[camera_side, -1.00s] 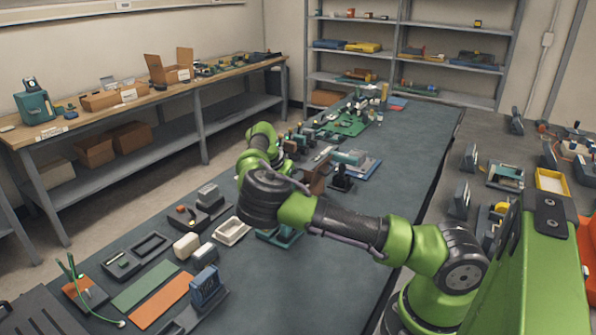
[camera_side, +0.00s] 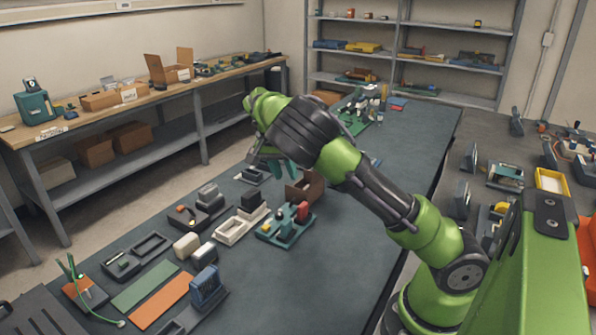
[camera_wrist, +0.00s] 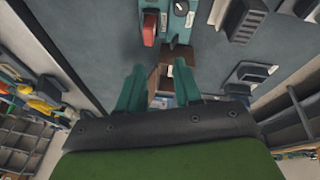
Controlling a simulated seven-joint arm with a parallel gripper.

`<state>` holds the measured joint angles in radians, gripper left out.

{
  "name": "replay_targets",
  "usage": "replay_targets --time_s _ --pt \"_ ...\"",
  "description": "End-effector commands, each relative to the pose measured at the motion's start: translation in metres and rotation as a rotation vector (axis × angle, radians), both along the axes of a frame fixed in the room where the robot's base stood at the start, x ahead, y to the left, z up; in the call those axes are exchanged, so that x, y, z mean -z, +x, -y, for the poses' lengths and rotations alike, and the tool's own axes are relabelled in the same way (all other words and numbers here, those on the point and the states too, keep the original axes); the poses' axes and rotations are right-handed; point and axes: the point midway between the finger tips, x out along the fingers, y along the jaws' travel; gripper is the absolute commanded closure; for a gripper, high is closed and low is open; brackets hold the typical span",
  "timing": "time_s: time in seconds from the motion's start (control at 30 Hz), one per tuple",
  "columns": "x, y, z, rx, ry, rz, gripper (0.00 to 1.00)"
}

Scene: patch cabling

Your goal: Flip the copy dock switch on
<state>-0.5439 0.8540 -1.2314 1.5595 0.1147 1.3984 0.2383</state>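A teal dock (camera_side: 287,224) with a red upright part, a dark green part and a yellow part stands on the dark table in the side view. Its teal base and red part also show at the top of the wrist view (camera_wrist: 172,22). I cannot read a label naming the copy dock, and its switch position is too small to tell. My gripper (camera_wrist: 158,92) has its two teal fingers apart, with nothing held between them. In the side view my gripper (camera_side: 277,167) hangs above the table, behind and apart from the teal dock, partly hidden by my wrist.
A brown open box (camera_side: 304,190) stands behind the dock, and a cream tray (camera_side: 232,231) and dark block (camera_side: 253,206) stand left of it. The table in front of the dock is clear.

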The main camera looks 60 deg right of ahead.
Motion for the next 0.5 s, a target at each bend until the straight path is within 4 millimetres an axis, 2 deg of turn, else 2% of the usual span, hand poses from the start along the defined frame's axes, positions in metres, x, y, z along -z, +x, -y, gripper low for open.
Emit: replay_targets --time_s 0.2,0.5 --pt "0.022 -0.026 -0.017 -0.123 0.159 -0.014 0.66" --pt "0.027 -0.051 -0.056 -0.323 0.319 0.023 0.66"
